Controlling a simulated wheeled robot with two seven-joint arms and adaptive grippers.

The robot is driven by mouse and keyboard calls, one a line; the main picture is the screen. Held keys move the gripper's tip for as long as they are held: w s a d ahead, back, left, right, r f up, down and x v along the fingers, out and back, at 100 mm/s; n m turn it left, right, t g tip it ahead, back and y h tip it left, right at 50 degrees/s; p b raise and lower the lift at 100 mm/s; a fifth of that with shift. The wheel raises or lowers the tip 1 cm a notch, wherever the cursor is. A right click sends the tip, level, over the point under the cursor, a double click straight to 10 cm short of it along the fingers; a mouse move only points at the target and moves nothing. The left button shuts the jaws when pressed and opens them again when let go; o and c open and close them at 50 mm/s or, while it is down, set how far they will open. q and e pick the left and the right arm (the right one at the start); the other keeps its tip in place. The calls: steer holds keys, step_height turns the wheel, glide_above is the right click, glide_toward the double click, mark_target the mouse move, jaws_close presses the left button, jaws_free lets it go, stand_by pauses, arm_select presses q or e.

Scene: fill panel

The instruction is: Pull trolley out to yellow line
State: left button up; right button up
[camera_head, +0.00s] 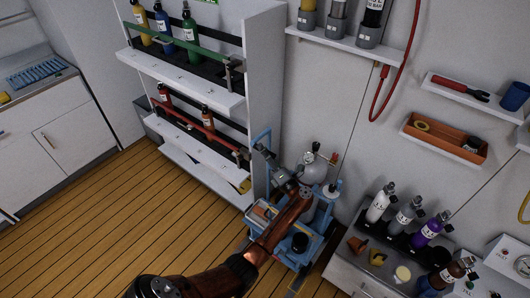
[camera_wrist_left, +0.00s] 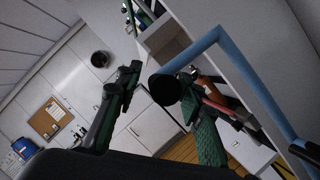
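The blue-framed trolley (camera_head: 323,213) stands on the wood floor between the white shelf unit and the bench, partly hidden by my left arm. A silver round vessel and a black round item are on it. Its blue handle bar (camera_head: 262,135) rises at the left side. My left gripper (camera_head: 266,158) is beside this bar, pointing left. In the left wrist view the two dark green fingers are spread. The blue bar (camera_wrist_left: 245,75) and its black round end show by the right finger; I cannot tell if they touch.
The shelf unit (camera_head: 262,60) with bottles stands close left of the trolley. The bench (camera_head: 345,272) with bottles is close on the right. Wall shelves and a red hose (camera_head: 382,90) are above. The wood floor (camera_head: 120,215) at left is clear.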

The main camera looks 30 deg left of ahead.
arm_select(q)
jaws_close()
stand_by(0.3)
stand_by(0.4)
